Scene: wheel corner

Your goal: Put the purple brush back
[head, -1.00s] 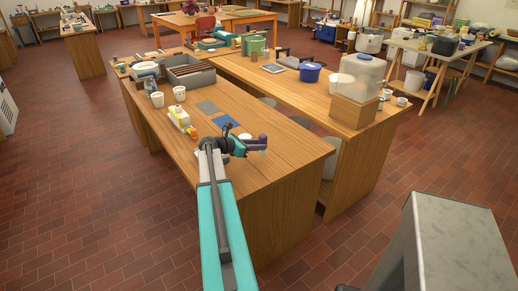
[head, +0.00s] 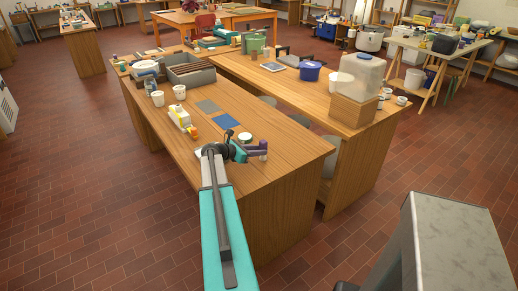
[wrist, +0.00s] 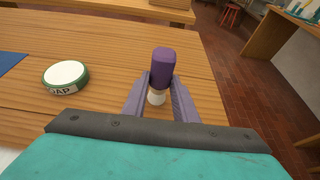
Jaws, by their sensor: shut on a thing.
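The purple brush (wrist: 163,68) has a purple cylindrical top and a white lower part. It stands roughly upright between the fingers of my gripper (wrist: 160,97) in the wrist view. My gripper is shut on it. In the head view, the brush (head: 263,147) shows at the end of my gripper (head: 256,150), over the near right part of the wooden workbench (head: 285,170). I cannot tell whether its bottom touches the bench. A round tin (wrist: 66,75) with a green rim, white top and partly readable label sits left of the brush, apart from it.
A blue mat (head: 225,121) and a grey mat (head: 207,107) lie farther back on the bench. A yellow-and-white bottle (head: 181,117), white cups (head: 179,92) and a grey divided tray (head: 190,72) stand beyond. A second bench (head: 318,98) runs alongside. The near right bench end is mostly clear.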

